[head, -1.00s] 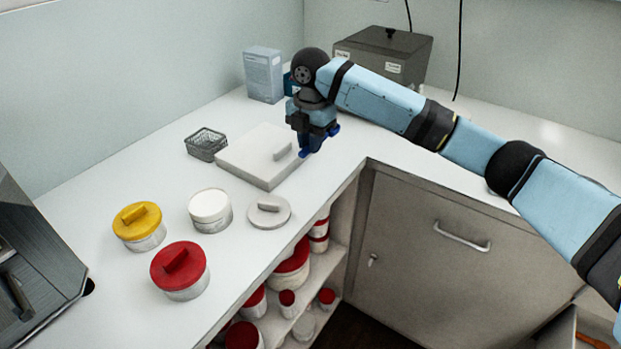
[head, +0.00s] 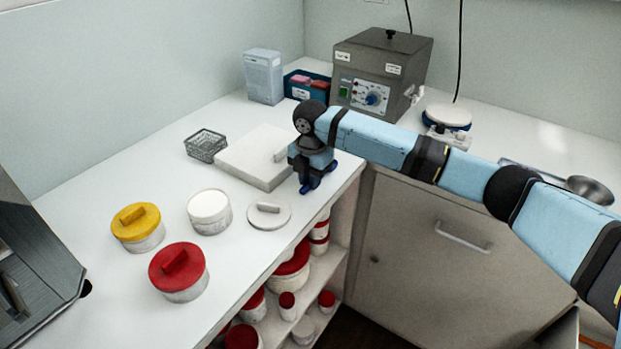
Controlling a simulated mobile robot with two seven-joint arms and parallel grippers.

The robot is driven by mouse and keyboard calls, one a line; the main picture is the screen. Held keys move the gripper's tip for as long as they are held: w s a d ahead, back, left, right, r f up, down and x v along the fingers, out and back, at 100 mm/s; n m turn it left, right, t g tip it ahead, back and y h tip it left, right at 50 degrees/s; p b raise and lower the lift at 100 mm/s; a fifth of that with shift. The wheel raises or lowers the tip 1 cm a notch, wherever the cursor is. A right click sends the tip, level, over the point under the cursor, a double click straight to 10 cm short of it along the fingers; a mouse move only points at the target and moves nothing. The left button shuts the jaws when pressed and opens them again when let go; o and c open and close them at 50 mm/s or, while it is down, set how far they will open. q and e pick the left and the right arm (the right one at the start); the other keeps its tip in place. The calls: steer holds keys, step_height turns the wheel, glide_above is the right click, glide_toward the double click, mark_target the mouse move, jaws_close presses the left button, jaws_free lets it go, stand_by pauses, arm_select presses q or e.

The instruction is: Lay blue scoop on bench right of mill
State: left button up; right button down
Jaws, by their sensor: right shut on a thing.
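My right gripper (head: 309,188) points down just above the white bench (head: 335,190), near its front edge and right of a square white slab. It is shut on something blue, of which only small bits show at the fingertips. This fits the blue scoop, but its shape is mostly hidden and I cannot tell whether it touches the bench. A dark metallic machine (head: 35,270) is cut off at the left edge; I cannot tell if it is the mill. My left gripper is not in view.
The white slab (head: 240,168), wire basket (head: 206,142), yellow-lidded jar (head: 137,225), red-lidded jar (head: 180,270), white tub (head: 209,210) and round grey lid (head: 268,214) stand on the bench. A grey box with a dial (head: 385,70) stands behind. Open shelves lie below.

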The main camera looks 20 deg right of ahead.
steer(key=c, duration=1.1)
jaws_free()
steer(key=shift+f, duration=0.15)
step_height(320, 180, up, 12)
steer(key=shift+r+p, duration=0.15)
steer(key=shift+p, duration=0.35)
